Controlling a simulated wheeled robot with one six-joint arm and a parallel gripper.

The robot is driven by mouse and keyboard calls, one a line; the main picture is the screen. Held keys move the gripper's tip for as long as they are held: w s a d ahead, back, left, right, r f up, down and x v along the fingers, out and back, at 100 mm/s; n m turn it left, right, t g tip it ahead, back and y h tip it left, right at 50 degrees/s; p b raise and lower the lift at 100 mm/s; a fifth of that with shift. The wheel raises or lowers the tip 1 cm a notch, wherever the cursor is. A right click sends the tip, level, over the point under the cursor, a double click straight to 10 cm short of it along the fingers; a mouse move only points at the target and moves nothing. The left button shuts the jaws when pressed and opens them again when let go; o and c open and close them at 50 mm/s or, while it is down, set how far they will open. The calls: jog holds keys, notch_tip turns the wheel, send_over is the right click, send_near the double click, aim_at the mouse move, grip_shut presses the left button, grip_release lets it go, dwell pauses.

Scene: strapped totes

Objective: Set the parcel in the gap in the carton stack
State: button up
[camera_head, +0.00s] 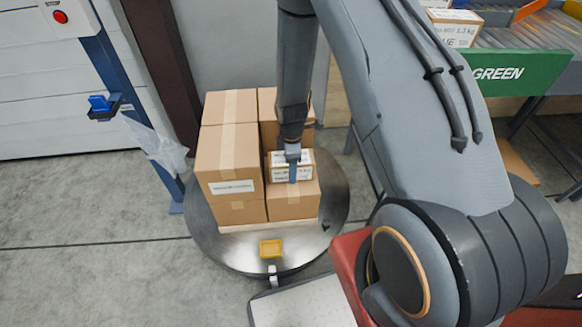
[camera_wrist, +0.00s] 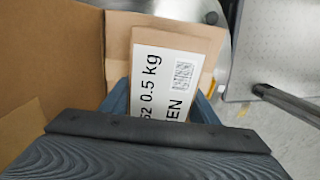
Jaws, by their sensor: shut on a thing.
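The parcel (camera_head: 280,171) is a small brown box with a white label, seen at the front right of the carton stack. My gripper (camera_head: 292,166) is over it and shut on it. In the wrist view the parcel (camera_wrist: 185,50) shows its label reading 0.5 kg between the two blue fingers (camera_wrist: 163,110). The carton stack (camera_head: 228,160) has taller cartons at the left and back. The parcel is in the low front right corner, above a lower carton (camera_head: 292,200). I cannot tell whether the parcel touches that carton.
The stack stands on a pallet on a round metal turntable (camera_head: 335,215). A yellow pad (camera_head: 271,249) lies at its front. A blue post (camera_head: 120,85) with clear plastic film (camera_head: 160,145) stands at the left. A conveyor with a green panel (camera_head: 500,72) is at the right.

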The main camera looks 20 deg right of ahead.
jog(key=shift+f, duration=0.15)
jog(key=o, duration=1.5)
jog(key=shift+c, duration=0.2)
notch_tip(320, 180, up, 12)
jog(key=shift+r, duration=0.1)
jog(key=s+d+r+m, duration=0.2)
jog(key=s+r+m, duration=0.7)
jog(key=s+r, duration=0.1)
jog(key=s+d+r+m, duration=0.3)
jog(key=s+r+m, duration=0.5)
jog(key=s+r, duration=0.2)
jog(key=shift+s+r+m, duration=0.2)
jog(key=shift+r+m, duration=0.2)
jog(key=shift+r, duration=0.35)
